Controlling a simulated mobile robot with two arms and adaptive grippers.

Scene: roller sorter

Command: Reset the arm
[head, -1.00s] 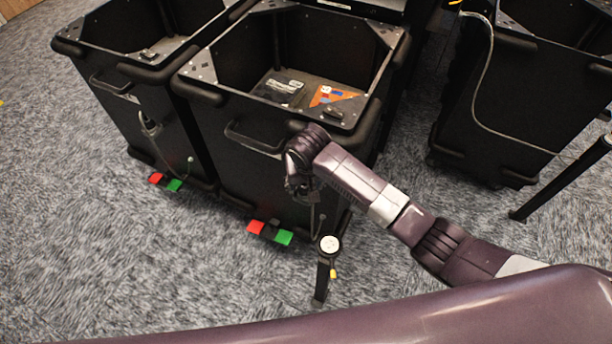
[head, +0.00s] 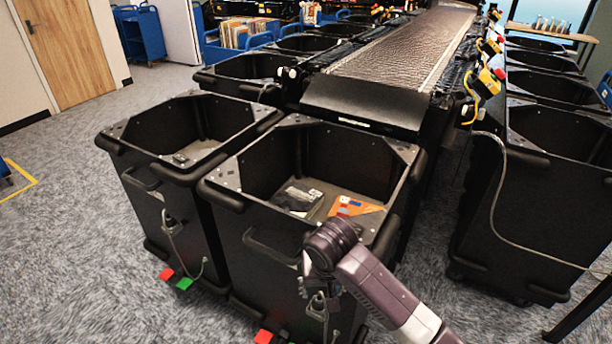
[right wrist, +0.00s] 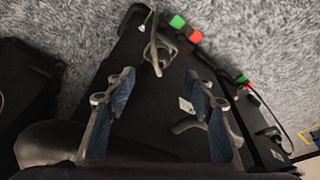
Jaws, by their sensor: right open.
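My right arm comes in from the lower right of the head view. Its gripper (head: 322,300) hangs in front of the near black bin (head: 262,235), partly hidden by the wrist. In the right wrist view the two blue-padded fingers of the right gripper (right wrist: 160,92) are spread apart with nothing between them. The dark side of a bin (right wrist: 160,110) lies beyond them, with a handle and a cable-like fitting on it. My left gripper is not in view.
The near bin holds a dark item (head: 299,197) and an orange item (head: 354,206). Another black bin (head: 170,190) stands to its left. A roller conveyor (head: 405,50) runs back between rows of bins. Grey carpet (head: 70,230) is clear at the left.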

